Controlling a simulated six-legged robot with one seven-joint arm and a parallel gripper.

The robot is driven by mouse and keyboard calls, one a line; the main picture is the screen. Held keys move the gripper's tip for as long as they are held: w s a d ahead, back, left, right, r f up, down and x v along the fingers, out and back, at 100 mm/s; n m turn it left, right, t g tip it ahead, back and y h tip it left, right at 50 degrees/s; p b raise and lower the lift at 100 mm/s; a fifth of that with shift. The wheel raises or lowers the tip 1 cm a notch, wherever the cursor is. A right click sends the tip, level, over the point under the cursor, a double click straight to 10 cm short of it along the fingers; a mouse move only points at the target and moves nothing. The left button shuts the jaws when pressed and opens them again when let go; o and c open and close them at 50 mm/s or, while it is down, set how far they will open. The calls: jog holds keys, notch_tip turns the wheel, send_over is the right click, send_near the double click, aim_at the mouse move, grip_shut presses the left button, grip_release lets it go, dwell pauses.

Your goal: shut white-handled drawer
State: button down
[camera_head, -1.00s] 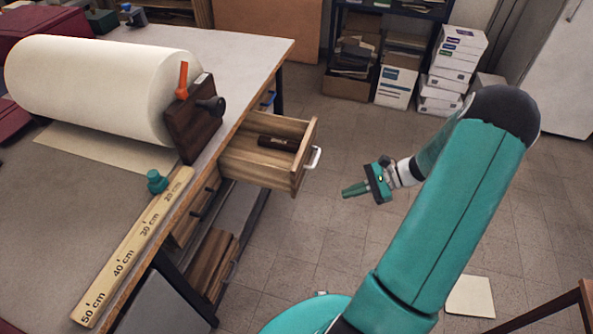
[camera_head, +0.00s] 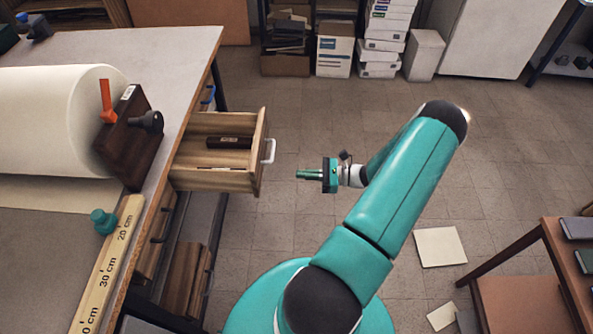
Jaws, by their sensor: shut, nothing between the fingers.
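The white-handled drawer (camera_head: 215,181) is wooden and stands pulled out from under the right edge of the workbench (camera_head: 60,240). Its white handle (camera_head: 269,151) is on the drawer front, facing right. A dark brown block (camera_head: 228,142) lies inside the drawer. My gripper (camera_head: 299,174) is shut and empty. It points left toward the drawer front, a short way to the right of the handle and apart from it in the picture.
On the bench are a large paper roll (camera_head: 60,120), a dark holder with an orange lever (camera_head: 128,138), and a ruler (camera_head: 108,262). Other drawers with dark handles (camera_head: 162,228) sit below. A brown table (camera_head: 560,270) stands at right.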

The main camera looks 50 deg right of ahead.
aim_at(259, 173)
jog(key=x, duration=1)
jog(key=shift+w+a, duration=0.15)
jog(key=shift+a, duration=0.2)
jog(key=shift+w+a, duration=0.2)
jog(key=shift+w, duration=0.15)
jog(key=shift+w+a, duration=0.1)
jog(key=x, duration=2.7)
jog(key=shift+a, duration=0.15)
jog(key=shift+w+a+r, duration=0.15)
jog(key=shift+w+a, duration=0.2)
jog(key=shift+w, duration=0.05)
jog(key=shift+w, duration=0.1)
